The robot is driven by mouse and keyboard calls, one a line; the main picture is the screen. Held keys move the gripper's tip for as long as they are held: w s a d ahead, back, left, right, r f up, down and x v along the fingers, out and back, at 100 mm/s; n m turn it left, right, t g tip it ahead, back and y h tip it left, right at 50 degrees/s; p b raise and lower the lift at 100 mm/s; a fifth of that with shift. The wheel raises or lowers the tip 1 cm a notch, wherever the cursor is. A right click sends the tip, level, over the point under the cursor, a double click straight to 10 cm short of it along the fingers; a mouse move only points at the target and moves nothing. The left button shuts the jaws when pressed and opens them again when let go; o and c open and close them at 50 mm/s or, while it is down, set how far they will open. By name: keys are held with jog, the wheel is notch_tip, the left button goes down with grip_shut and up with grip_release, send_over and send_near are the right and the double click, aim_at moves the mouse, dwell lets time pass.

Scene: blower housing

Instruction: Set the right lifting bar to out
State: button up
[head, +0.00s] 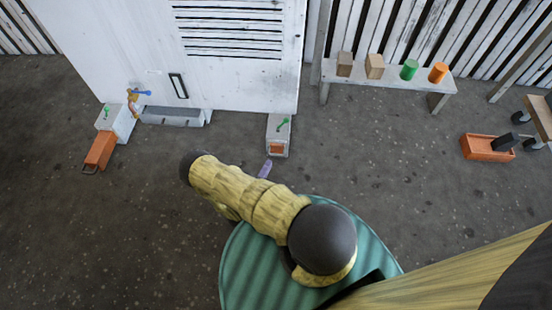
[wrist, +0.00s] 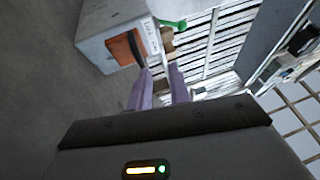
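The right lifting bar (head: 277,149) shows as an orange end face in the front of a grey-white block (head: 284,131) at the housing's right foot. It looks pushed in, nearly flush. In the wrist view the orange bar end (wrist: 122,48) carries a dark handle (wrist: 136,48); a green lever (wrist: 172,23) sits on the block, also visible in the head view (head: 283,124). My gripper (wrist: 160,72) has its two purple fingers apart and empty. The left fingertip overlaps the handle's lower end; I cannot tell whether they touch. In the head view my gripper (head: 265,168) is just before the block.
The left lifting bar (head: 100,150) sticks far out of its block (head: 115,121). The white blower housing (head: 170,55) stands behind. A bench (head: 400,82) with several coloured blocks is at the right, and an orange tray (head: 487,150) lies on the floor. Floor between is clear.

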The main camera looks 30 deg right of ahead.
aim_at(276, 156)
jog(key=f, duration=0.1)
jog(key=f+b, duration=0.2)
jog(key=shift+w+d+f, duration=0.2)
jog(key=shift+d+f, duration=0.05)
jog(key=b+x, duration=0.3)
jog(key=x, duration=0.2)
jog(key=shift+w+d+r, duration=0.15)
jog(key=shift+d, duration=0.1)
jog(key=shift+w+d+r, duration=0.3)
jog(key=shift+w+d, duration=0.05)
jog(key=shift+d, duration=0.2)
grip_shut()
